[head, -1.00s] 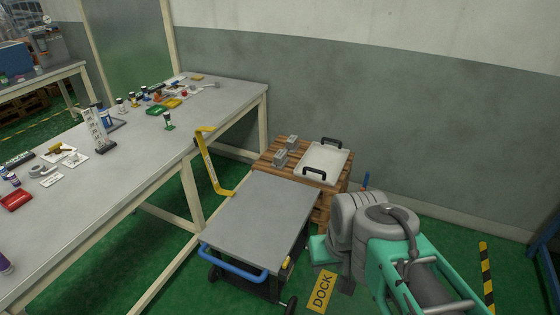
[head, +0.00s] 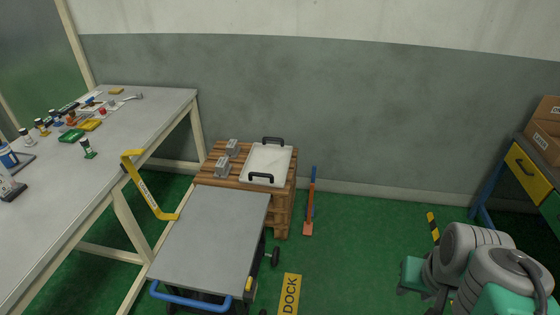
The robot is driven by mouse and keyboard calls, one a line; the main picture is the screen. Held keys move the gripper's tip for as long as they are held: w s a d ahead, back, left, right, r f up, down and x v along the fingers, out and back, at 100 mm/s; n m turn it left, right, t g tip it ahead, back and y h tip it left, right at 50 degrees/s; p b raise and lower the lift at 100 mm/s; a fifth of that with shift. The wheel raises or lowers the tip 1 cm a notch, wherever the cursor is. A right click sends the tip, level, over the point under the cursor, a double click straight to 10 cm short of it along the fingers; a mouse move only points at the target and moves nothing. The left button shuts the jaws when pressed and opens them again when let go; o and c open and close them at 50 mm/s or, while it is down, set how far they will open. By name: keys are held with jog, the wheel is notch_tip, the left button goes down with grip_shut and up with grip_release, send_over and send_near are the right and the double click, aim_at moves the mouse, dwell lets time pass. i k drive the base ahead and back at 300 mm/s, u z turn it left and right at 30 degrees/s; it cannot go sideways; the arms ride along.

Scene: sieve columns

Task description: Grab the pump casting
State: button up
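Two small grey metal blocks stand on a wooden pallet stack by the wall: a nearer one (head: 222,166) and a farther one (head: 232,147). They look like castings, but I cannot tell for certain which, if any, is the pump casting. My folded grey and teal arm is at the lower right, well apart from the blocks. Its fingers cannot be made out clearly, so I cannot tell whether my gripper is open or shut.
A white tray with black handles (head: 285,163) sits beside the blocks on the pallet stack (head: 281,206). A grey-topped cart (head: 212,238) stands in front. A long workbench (head: 150,116) is at left. Green floor is free right of the cart; cardboard boxes (head: 545,128) are at far right.

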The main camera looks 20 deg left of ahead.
aim_at(222, 167)
jog(key=z, duration=0.1)
jog(key=i, duration=3.4)
jog(key=u, duration=4)
jog(key=i, duration=0.5)
jog(key=z, duration=0.05)
